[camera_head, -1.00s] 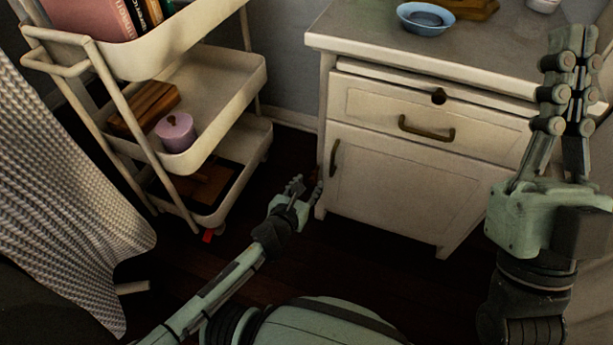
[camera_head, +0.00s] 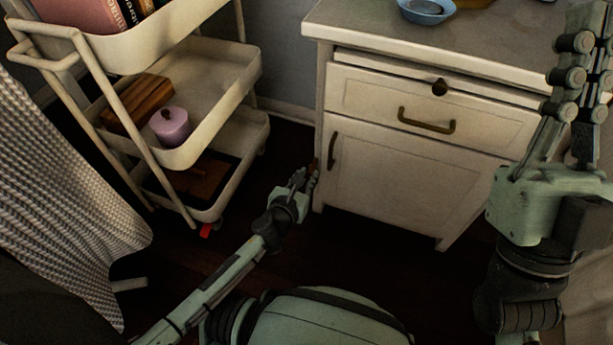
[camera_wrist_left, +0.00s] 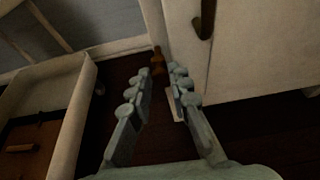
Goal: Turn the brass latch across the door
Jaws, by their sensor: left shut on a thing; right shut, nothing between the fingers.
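The white cabinet door (camera_head: 400,185) is closed, with a dark brass handle (camera_head: 332,151) near its left edge; the handle also shows in the left wrist view (camera_wrist_left: 204,20). A small brown-brass piece, which looks like the latch (camera_wrist_left: 158,62), stands at the cabinet's left edge in the left wrist view. My left gripper (camera_head: 308,178) is low beside that edge, its fingers (camera_wrist_left: 160,74) closed around the latch piece. In the head view the latch is mostly hidden by the fingers. My right gripper (camera_head: 585,45) is shut and empty, raised at the right.
A cream trolley (camera_head: 225,75) with books, a wooden block (camera_head: 137,103) and a purple candle (camera_head: 171,126) stands left. A drawer (camera_head: 365,98) is above the door, and a blue bowl (camera_head: 426,10) sits on the cabinet top. Dark floor between trolley and cabinet is free.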

